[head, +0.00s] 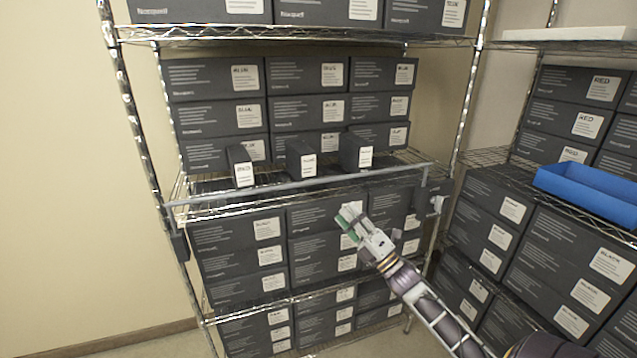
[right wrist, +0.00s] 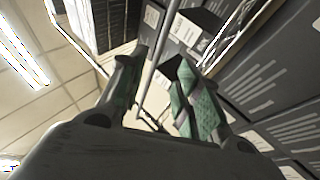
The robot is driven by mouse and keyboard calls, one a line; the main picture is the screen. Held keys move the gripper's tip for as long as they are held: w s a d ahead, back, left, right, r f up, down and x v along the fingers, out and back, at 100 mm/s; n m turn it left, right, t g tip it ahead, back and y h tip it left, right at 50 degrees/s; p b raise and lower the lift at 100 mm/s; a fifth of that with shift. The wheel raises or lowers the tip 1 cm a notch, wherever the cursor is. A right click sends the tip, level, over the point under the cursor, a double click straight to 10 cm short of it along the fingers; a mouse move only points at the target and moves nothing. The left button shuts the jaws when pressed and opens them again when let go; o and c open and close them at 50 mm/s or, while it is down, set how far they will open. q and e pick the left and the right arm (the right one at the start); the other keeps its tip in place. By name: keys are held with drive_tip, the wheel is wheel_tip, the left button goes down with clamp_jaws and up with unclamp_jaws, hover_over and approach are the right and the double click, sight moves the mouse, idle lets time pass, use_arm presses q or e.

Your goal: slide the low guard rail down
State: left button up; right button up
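The low guard rail (head: 300,185) is a thin grey bar across the front of the middle shelf, joined to grey brackets at both ends. It stands above the shelf edge, in front of three small upright boxes. My right gripper (head: 347,214) has green finger pads and is just below the rail in the head view, right of its middle. In the right wrist view the gripper (right wrist: 160,75) is open, and the rail (right wrist: 160,50) shows between its fingers. I cannot tell whether they touch it. My left gripper is not in view.
Dark boxes labelled BLUE (head: 213,115) fill the shelf behind the rail; more boxes (head: 237,240) stand below it. A metal post (head: 140,140) stands at the left. A second rack at the right holds a blue tray (head: 590,192) and dark boxes.

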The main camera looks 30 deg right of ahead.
sight(319, 182)
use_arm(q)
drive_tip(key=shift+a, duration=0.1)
use_arm(e)
drive_tip(key=shift+d, duration=0.1)
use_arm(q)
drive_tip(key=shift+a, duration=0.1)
use_arm(e)
drive_tip(key=shift+w, duration=0.1)
